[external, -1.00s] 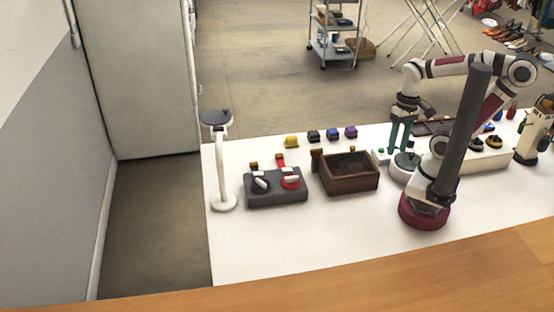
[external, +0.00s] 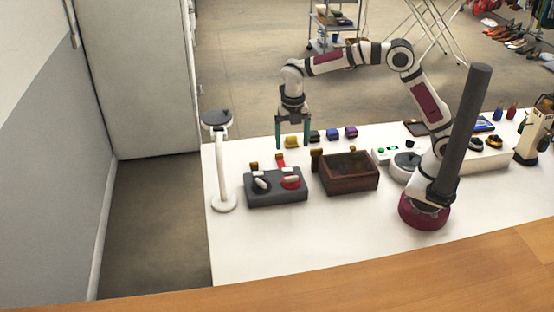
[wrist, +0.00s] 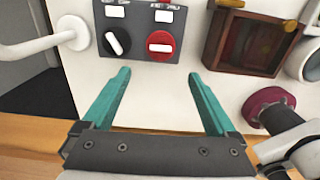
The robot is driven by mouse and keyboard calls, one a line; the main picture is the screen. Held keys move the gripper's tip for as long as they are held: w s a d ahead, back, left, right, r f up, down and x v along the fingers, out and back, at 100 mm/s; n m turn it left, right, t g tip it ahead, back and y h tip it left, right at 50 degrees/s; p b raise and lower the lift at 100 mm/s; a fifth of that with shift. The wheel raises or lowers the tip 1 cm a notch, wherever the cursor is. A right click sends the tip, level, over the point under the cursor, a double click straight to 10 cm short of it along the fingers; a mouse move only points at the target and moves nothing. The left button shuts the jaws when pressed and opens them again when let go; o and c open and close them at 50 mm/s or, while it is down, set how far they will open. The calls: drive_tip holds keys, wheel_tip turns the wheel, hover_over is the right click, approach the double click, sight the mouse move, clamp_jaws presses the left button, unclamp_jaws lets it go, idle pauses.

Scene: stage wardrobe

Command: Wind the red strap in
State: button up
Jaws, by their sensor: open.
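A dark grey box (external: 277,187) stands on the white table, with two knobs on it. The red knob (external: 291,183) with a white bar grip is on its right; it also shows in the wrist view (wrist: 160,46). A black knob (wrist: 117,42) with a white bar is on its left. My gripper (external: 292,147) is open and empty, fingers down, in the air above the table near the box. In the wrist view its teal fingers (wrist: 158,73) are spread wide, short of the knobs.
A brown wooden box (external: 349,186) stands right of the grey box. A white stand (external: 222,165) with a round top is on the left. Several coloured blocks, including a yellow one (external: 292,142), line the back. Table in front of the box is clear.

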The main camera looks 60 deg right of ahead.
sight(291, 180)
wheel_tip(291, 180, down, 14)
drive_tip(key=shift+r, duration=0.1)
drive_tip(key=c, duration=1.4)
drive_tip(key=shift+o, duration=0.2)
drive_tip(key=shift+m, duration=0.3)
